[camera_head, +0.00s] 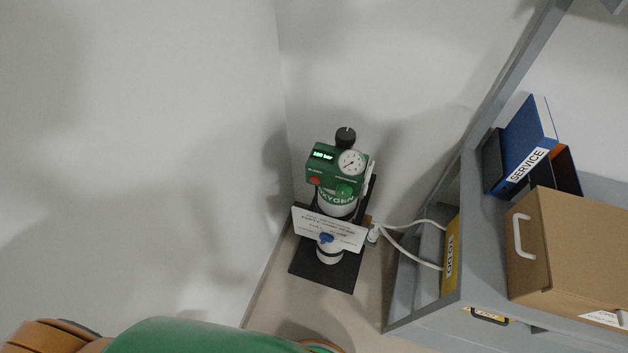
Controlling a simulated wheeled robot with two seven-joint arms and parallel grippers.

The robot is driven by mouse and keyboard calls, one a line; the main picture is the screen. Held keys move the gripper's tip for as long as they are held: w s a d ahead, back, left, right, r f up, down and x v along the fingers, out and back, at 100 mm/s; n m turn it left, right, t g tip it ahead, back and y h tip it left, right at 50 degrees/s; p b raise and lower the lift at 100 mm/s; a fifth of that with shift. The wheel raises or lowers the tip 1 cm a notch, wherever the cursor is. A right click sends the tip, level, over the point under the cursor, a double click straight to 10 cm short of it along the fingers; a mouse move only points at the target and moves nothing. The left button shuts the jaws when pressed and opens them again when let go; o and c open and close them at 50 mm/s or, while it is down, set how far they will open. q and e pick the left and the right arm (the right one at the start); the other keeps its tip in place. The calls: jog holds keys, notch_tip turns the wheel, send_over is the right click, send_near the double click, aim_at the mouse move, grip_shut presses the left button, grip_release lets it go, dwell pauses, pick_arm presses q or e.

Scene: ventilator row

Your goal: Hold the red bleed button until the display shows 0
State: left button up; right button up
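A green oxygen unit (322,178) stands on a cylinder in the corner, with a black knob (345,136) on top and a round gauge (351,162) at its right. Its small lit display (323,155) shows green characters ending in "bar"; the digits are too small to read surely. The red bleed button (314,181) is at the lower left of the green front, uncovered, with nothing touching it. Neither gripper can be made out; only green and orange parts, seemingly of my arm, show along the bottom edge.
A white printed card (328,230) hangs before the cylinder, above a black base (308,264). White hoses (404,250) run right to a grey shelf unit (415,303) carrying a cardboard box (570,250) and a blue SERVICE binder (528,145). Walls close in left and behind.

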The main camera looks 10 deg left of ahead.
pick_arm(q)
grip_shut()
dwell(0.8)
jog(key=shift+f, duration=0.1)
dwell(0.4)
jog(key=w+d+r+m+t+h+b, duration=0.1)
jog(key=w+d+r+m+t+b, duration=0.15)
jog(key=w+t+b, duration=0.8)
jog(key=w+d+r+m+t+h+b, duration=0.1)
jog(key=w+d+m+b, duration=0.15)
jog(key=w, duration=1.55)
jog(key=w+r+m+t+h+b, duration=0.2)
jog(key=w+r+m+t+b, duration=0.1)
jog(key=w+r+t+b, duration=0.25)
jog(key=s+d+r+m+t+h+b, duration=0.1)
jog(key=d+r+m+t+h+b, duration=0.1)
jog(key=r+m+h+b, duration=0.2)
jog(key=s+d+r+m+t+h+b, duration=0.1)
jog(key=r+m+h+b, duration=0.3)
jog(key=r, duration=0.7)
jog(key=s+m+h, duration=0.1)
jog(key=m+h, duration=0.1)
jog(key=m, duration=0.2)
jog(key=shift+s+d+r+t+h, duration=0.2)
jog(key=shift+d+r+t+h, duration=0.1)
jog(key=shift+d+t, duration=0.1)
